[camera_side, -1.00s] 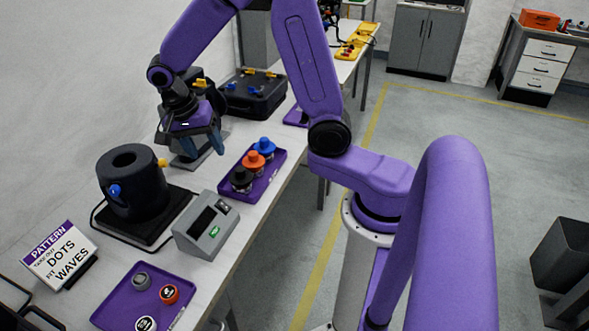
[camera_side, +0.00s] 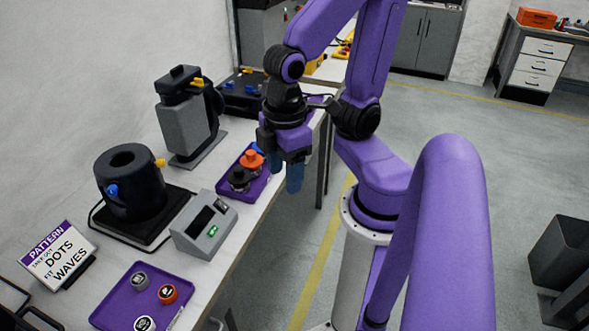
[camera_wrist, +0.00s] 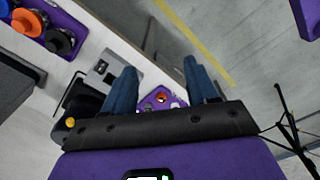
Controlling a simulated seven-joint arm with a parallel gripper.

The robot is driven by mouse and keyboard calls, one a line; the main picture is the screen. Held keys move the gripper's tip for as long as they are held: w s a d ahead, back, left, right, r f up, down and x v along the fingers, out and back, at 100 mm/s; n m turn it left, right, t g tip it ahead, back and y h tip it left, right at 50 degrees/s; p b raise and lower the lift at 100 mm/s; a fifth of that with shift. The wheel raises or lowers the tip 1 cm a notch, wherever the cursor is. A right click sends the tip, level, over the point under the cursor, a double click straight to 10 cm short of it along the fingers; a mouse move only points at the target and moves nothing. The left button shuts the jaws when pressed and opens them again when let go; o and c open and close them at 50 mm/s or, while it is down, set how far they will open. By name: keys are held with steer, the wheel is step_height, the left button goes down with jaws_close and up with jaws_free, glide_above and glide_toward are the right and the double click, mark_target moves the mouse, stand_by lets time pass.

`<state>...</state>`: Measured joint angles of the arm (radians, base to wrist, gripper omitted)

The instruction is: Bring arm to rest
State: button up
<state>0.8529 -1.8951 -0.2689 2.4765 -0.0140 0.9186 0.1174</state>
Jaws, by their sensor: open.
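My gripper (camera_side: 293,178) hangs with its blue fingers pointing down at the table's right edge, beside the purple tray of capped pieces. In the wrist view my gripper (camera_wrist: 160,92) shows two blue fingers spread well apart with nothing between them. My purple arm is folded back toward its base, with the elbow high.
The purple tray (camera_side: 254,190) holds black, orange and blue pieces close to my gripper. A grey upright device (camera_side: 186,128), a black round pot (camera_side: 130,183), a grey console (camera_side: 205,226) and a front purple tray (camera_side: 122,311) stand on the table.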

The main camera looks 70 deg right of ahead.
steer(key=shift+s+d+n, duration=0.15)
steer(key=shift+s+n, duration=0.8)
steer(key=shift+n, duration=0.05)
stand_by(0.7)
